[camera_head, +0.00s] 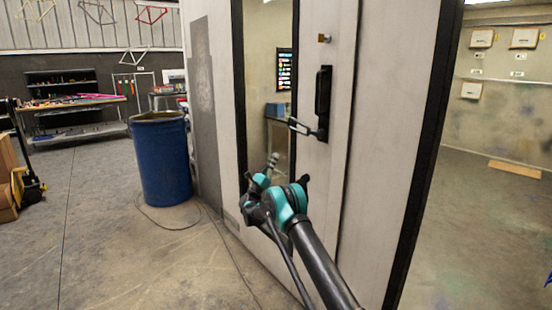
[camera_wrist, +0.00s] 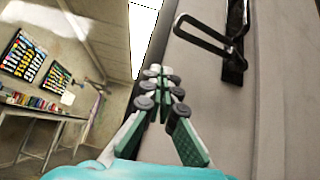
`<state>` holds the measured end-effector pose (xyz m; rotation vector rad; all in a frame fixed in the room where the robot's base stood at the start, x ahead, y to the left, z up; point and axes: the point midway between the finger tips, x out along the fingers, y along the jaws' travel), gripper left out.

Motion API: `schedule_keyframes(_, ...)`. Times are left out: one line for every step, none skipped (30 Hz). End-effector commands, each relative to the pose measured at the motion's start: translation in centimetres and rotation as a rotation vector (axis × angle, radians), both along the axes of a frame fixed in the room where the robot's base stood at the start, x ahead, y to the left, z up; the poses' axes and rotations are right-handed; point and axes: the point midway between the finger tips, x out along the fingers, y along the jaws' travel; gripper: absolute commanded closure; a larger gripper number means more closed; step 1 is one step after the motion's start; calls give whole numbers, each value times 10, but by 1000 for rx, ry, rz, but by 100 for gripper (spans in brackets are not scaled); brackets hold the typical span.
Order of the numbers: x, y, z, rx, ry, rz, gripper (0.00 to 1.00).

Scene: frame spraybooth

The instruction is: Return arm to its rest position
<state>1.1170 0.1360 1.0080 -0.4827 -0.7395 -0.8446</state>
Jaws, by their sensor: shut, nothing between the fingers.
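My arm (camera_head: 322,262) reaches up from the bottom of the head view, beside the pale booth panel. My gripper (camera_head: 271,163) is shut and empty, in front of the lower part of the tall window. In the wrist view, its fingers (camera_wrist: 158,75) are together with nothing between them. The black door handle (camera_head: 323,95) is on the panel, up and to the right of my gripper, with a lever (camera_head: 303,127) sticking out to the left. The handle's loop also shows in the wrist view (camera_wrist: 203,43), apart from my fingers.
A blue drum (camera_head: 161,165) stands on the floor to the left, with a cable (camera_head: 228,252) lying near the panel. A workbench (camera_head: 75,108) is at the back left. Open floor (camera_head: 100,245) lies left of my arm. Right of the black-edged panel is a room with wall boxes (camera_head: 481,38).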

Motion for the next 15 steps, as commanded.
schedule_keyframes(0, 0, 0, 0, 0, 0, 100)
schedule_keyframes(0, 0, 0, 0, 0, 0, 100)
schedule_keyframes(0, 0, 0, 0, 0, 0, 100)
schedule_keyframes(0, 0, 0, 0, 0, 0, 100)
schedule_keyframes(0, 0, 1, -1, 2, 1, 100)
schedule_keyframes(1, 0, 3, -6, 7, 0, 100)
schedule_keyframes(2, -1, 5, -12, 16, 0, 100)
schedule_keyframes(3, -1, 9, -22, 26, -1, 100)
schedule_keyframes(6, -2, 15, -41, 48, -2, 100)
schedule_keyframes(8, -2, 21, -59, 69, -2, 100)
schedule_keyframes(11, -2, 28, -83, 95, -4, 100)
schedule_keyframes(14, -3, 38, -119, 133, -5, 100)
schedule_keyframes(17, -3, 46, -149, 166, -7, 100)
schedule_keyframes(19, -3, 53, -184, 200, -9, 100)
schedule_keyframes(22, -3, 63, -232, 248, -12, 100)
